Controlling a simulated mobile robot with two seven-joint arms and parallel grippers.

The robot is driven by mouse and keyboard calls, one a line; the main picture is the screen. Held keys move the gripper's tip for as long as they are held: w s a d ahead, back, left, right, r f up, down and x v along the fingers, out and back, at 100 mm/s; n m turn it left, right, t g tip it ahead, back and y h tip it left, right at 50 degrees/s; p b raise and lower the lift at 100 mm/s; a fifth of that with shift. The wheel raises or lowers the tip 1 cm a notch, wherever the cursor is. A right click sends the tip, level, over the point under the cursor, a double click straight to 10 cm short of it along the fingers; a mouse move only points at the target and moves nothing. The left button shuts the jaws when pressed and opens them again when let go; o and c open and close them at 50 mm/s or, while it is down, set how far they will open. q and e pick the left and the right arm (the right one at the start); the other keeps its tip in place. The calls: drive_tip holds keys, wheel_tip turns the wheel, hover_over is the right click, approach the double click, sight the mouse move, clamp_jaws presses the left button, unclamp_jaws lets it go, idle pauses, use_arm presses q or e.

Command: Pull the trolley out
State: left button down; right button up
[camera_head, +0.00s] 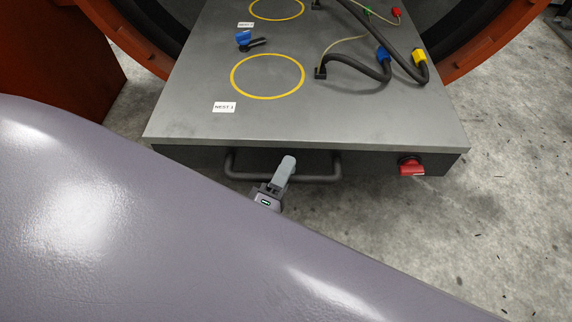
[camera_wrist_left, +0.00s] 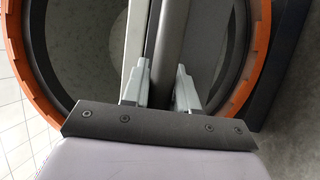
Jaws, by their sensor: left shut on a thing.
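The trolley (camera_head: 370,115) is a flat grey deck with yellow rings, standing partly inside a large round opening with its front end sticking out. A dark bar handle (camera_head: 323,179) runs along its front face. My left gripper (camera_head: 286,168) is at the middle of this handle, shut on it. In the left wrist view, the fingers of my left gripper (camera_wrist_left: 161,88) stand on either side of a dark bar, and the palm hides part of the grip. A red knob (camera_head: 411,167) sits at the right of the trolley's front face. My right gripper is not in view.
The orange rim (camera_head: 480,50) of the opening curves on both sides of the trolley. Black hoses (camera_head: 350,66) with coloured ends and a blue fitting (camera_head: 243,38) lie on the deck. The concrete floor (camera_head: 510,220) is bare at the right.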

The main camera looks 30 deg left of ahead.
use_arm(q)
drive_tip(key=c, duration=1)
unclamp_jaws()
drive_tip(key=shift+o, duration=0.2)
drive_tip(key=shift+s, duration=0.1)
